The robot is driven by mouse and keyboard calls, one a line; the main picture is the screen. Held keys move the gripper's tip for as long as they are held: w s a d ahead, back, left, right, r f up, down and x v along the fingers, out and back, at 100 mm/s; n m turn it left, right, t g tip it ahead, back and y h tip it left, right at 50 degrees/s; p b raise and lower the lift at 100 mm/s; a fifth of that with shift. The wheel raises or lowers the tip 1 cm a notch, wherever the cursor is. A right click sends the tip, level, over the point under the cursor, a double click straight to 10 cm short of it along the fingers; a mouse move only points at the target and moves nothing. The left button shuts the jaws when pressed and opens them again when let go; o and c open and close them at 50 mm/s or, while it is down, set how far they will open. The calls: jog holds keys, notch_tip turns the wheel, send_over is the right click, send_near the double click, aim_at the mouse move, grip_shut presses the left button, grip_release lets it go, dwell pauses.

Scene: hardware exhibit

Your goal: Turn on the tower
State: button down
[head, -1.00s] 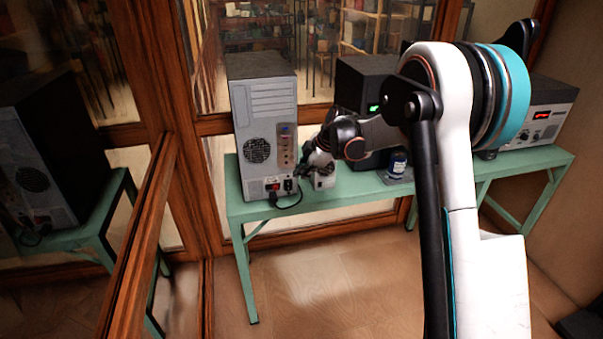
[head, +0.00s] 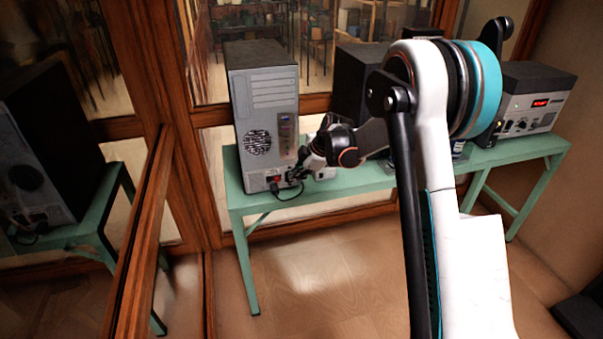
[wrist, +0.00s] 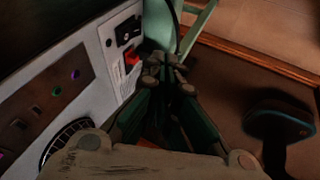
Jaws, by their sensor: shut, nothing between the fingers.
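The grey tower (head: 262,95) stands upright at the left end of the green table, its back panel with fan grille and ports facing me. A red switch (head: 273,179) sits low on that panel, and it also shows in the wrist view (wrist: 132,59) beside a black power socket (wrist: 128,31). My gripper (head: 294,174) is shut and empty at the panel's lower right. In the wrist view its fingertips (wrist: 165,66) are just right of the red switch. I cannot tell whether they touch the panel or which way the switch is set.
A black cable (head: 289,192) loops from the tower's base over the green table (head: 335,188). A dark box (head: 355,85), partly hidden by my arm, and a grey device (head: 535,100) with a red display stand to the right. Wood-framed glass closes off the back and left.

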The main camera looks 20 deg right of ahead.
jog(key=w+f+b, duration=0.1)
jog(key=f, duration=0.1)
jog(key=w+a+f, duration=0.1)
jog(key=w, duration=0.1)
jog(key=w+f+b, duration=0.1)
jog(key=w+f, duration=0.1)
jog(key=shift+a+f+b, duration=0.3)
jog(key=shift+w, duration=0.35)
